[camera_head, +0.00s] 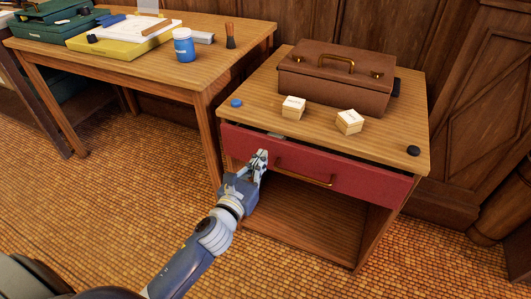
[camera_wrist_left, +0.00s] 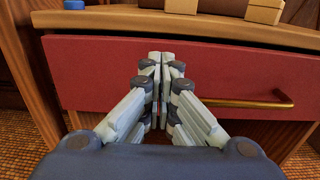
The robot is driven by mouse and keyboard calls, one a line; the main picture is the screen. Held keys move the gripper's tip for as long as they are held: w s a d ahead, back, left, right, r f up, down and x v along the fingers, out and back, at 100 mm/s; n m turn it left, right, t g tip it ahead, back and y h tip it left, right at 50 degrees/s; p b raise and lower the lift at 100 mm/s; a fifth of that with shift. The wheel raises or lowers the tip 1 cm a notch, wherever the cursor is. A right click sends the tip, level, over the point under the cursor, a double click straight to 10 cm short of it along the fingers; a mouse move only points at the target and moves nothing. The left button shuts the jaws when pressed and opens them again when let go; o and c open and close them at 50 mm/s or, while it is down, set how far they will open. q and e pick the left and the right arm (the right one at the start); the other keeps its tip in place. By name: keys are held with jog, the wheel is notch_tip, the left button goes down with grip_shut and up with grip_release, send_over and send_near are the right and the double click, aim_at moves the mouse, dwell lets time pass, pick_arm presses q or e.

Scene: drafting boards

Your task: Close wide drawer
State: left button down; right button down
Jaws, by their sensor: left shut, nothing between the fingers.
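The wide drawer (camera_head: 340,179) has a red front with a brass bar handle (camera_head: 304,172) and sits under the wooden top of a small cabinet. A dark gap shows along its upper edge, so it stands slightly out. My left gripper (camera_head: 261,158) is shut and empty in front of the drawer's left part, left of the handle. In the left wrist view the shut fingertips (camera_wrist_left: 160,58) are at or very near the red front (camera_wrist_left: 240,78); I cannot tell if they touch. The handle (camera_wrist_left: 255,102) lies to their right. My right gripper is not in view.
On the cabinet top (camera_head: 375,140) are a brown case (camera_head: 335,80), two small pale boxes (camera_head: 293,106) (camera_head: 349,121), a blue disc (camera_head: 236,103) and a black disc (camera_head: 413,150). A table (camera_head: 150,65) stands at left. An open shelf (camera_head: 310,217) lies below the drawer.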

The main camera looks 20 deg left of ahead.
aim_at(269, 144)
pick_arm(q)
jog(key=w, duration=0.3)
jog(key=shift+w, duration=0.4)
jog(key=shift+w, duration=0.1)
jog(key=w, duration=0.4)
jog(key=shift+d, duration=0.1)
jog(key=shift+r, duration=0.2)
jog(key=shift+w+r, duration=0.1)
